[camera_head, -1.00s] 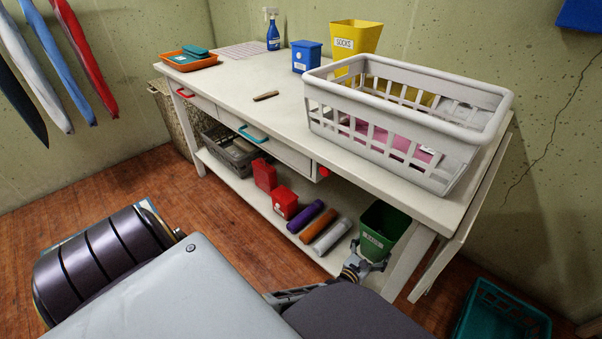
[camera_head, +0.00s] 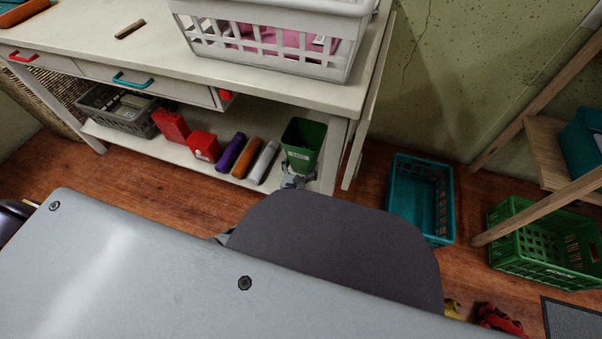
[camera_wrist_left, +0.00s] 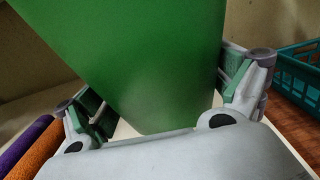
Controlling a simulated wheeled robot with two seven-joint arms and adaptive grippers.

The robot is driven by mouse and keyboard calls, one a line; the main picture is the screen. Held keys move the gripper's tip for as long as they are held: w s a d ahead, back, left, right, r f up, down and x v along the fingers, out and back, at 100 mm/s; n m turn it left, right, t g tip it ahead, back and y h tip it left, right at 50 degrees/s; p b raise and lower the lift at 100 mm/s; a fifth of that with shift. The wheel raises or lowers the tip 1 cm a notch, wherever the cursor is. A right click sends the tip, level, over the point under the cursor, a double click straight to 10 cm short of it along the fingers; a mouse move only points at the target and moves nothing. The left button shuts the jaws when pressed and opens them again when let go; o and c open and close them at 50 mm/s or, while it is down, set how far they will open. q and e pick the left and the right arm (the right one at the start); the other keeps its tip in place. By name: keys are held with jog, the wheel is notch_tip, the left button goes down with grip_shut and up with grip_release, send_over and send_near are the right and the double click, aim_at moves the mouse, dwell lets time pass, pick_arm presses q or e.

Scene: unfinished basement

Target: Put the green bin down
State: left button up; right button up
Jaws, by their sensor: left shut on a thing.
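In the left wrist view the green bin (camera_wrist_left: 150,60) fills the middle, with a finger of my left gripper (camera_wrist_left: 165,112) on each side. My right gripper is not in view.
Left of the bin on the shelf are silver (camera_head: 263,162), orange (camera_head: 247,158) and purple (camera_head: 230,152) rolls, and red containers (camera_head: 204,146). A table leg (camera_head: 332,155) is close on the right. A teal basket (camera_head: 420,238) and green crate (camera_head: 545,275) are on the floor.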

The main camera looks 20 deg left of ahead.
aim_at(301, 173)
pick_arm(q)
jog(key=shift+f+b, duration=0.7)
jog(key=shift+f, duration=0.8)
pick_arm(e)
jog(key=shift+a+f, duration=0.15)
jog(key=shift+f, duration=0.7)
pick_arm(q)
jog(key=shift+f, duration=0.1)
jog(key=shift+f+b, duration=0.8)
jog(key=shift+f, duration=0.4)
jog(key=shift+f+b, duration=0.3)
jog(key=shift+f, duration=0.3)
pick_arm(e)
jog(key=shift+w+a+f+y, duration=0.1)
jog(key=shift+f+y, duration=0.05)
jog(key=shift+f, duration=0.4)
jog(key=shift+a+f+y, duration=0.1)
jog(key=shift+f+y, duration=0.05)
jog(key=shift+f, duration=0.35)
pick_arm(q)
jog(key=shift+f, duration=0.1)
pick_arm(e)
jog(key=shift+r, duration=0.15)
pick_arm(q)
jog(key=o, duration=0.7)
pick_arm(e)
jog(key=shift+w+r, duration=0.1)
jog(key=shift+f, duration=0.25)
